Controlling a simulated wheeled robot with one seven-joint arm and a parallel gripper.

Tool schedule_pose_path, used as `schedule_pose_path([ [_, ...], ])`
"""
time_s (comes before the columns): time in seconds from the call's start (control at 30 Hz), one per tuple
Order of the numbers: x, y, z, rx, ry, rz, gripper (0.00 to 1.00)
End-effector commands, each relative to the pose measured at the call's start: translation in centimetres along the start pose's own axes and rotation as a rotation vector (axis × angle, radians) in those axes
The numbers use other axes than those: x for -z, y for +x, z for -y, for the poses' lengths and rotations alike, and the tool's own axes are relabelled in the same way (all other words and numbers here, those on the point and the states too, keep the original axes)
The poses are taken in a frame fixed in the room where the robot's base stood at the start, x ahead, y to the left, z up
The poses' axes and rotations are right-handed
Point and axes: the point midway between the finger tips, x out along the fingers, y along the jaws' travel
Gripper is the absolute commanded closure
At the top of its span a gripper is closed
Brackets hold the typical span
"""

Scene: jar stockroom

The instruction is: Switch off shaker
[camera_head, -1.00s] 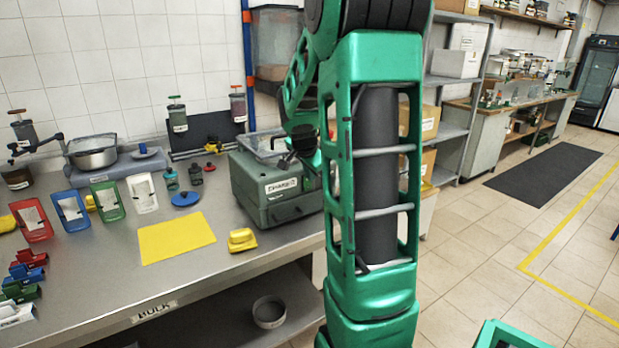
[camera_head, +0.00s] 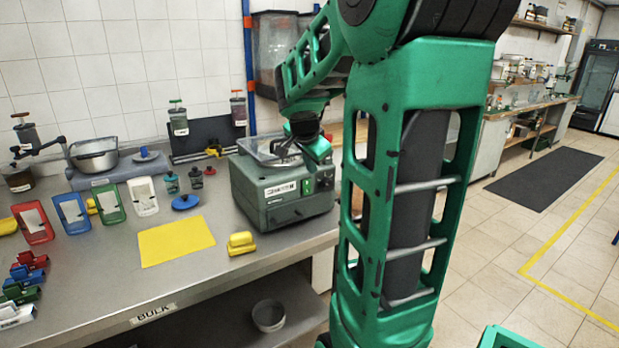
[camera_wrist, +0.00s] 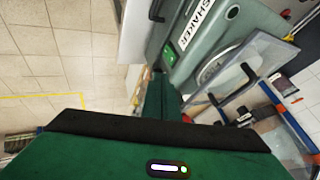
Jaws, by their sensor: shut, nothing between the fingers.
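The shaker (camera_head: 268,192) is a grey-green box with a clear lidded tray on top, standing at the right end of the steel bench. Its front panel has a SHAKER label and a green switch (camera_head: 306,187). In the wrist view the shaker (camera_wrist: 216,50) fills the upper right, and the green switch (camera_wrist: 169,54) shows just beyond my fingertips. My gripper (camera_head: 320,153) is shut and empty, above and in front of the panel's right part. It also shows in the wrist view (camera_wrist: 158,78). I cannot tell whether the fingertips touch the switch.
A yellow mat (camera_head: 177,240) and a yellow block (camera_head: 241,243) lie left of the shaker. Several coloured frames and a balance with a steel bowl (camera_head: 94,158) stand farther left. Open floor lies right of the bench.

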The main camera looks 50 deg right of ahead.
Motion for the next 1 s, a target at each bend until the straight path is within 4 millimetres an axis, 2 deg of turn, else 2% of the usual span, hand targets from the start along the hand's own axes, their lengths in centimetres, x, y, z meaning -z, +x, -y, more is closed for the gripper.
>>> schedule_pose_path([
  [0.1,0.1,-1.5,0.3,0.001,0.001,-0.001,1.0],
  [0.27,0.1,-2.4,0.5,0.0,0.001,0.0,1.0],
  [0.9,0.0,-2.6,0.5,-0.001,-0.002,0.001,1.0],
  [1.0,-0.7,-2.9,-0.4,-0.013,-0.041,0.019,1.0],
])
